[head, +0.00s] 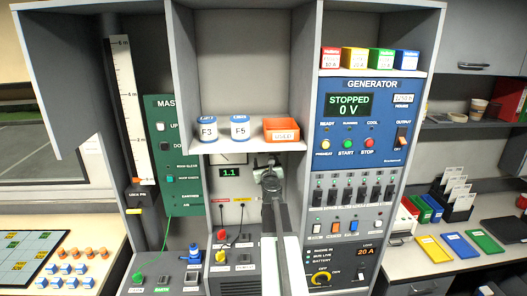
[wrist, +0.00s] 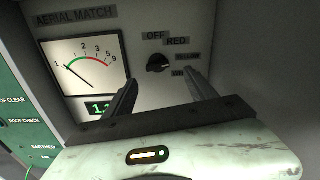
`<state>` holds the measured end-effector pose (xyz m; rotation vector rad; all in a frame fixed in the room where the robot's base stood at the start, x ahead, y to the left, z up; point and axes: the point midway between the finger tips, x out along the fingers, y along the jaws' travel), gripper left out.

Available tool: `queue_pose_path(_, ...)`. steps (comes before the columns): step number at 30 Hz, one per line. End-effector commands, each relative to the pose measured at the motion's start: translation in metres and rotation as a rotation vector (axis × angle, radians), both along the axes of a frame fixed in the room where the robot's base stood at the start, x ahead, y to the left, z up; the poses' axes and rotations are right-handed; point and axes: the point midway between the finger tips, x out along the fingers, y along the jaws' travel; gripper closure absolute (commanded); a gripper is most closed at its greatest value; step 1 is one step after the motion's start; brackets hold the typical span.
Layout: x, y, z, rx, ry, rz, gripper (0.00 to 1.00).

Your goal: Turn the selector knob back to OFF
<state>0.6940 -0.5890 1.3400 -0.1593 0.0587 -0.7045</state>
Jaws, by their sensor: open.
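The selector knob (wrist: 158,63) is a small dark round knob on the pale back panel, with OFF, RED and YELLOW labels around its upper and right sides and a partly hidden label below them. I cannot tell clearly where its pointer is. My gripper (wrist: 161,76) is open and empty, its two fingers pointing at the panel on either side of the knob in the picture, apart from it as far as I can see. In the head view my gripper (head: 268,163) reaches into the recess below the shelf and hides the knob.
The aerial match meter (wrist: 84,65) and a green digital display (wrist: 100,107) are left of the knob. Above the recess, a shelf holds two jars (head: 240,128) and an orange bin (head: 281,130). The generator panel (head: 362,115) is on the right, the green mast panel (head: 175,150) left.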

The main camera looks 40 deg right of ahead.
Motion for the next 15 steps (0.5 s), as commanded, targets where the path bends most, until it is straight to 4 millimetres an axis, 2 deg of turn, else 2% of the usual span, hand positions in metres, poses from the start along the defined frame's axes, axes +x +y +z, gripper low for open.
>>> queue_pose_path(5, 0.011, -0.008, -0.001, -0.003, 0.002, 0.003, 0.35)
queue_pose_path(15, 0.058, -0.045, 0.000, -0.005, 0.003, 0.005, 0.35)
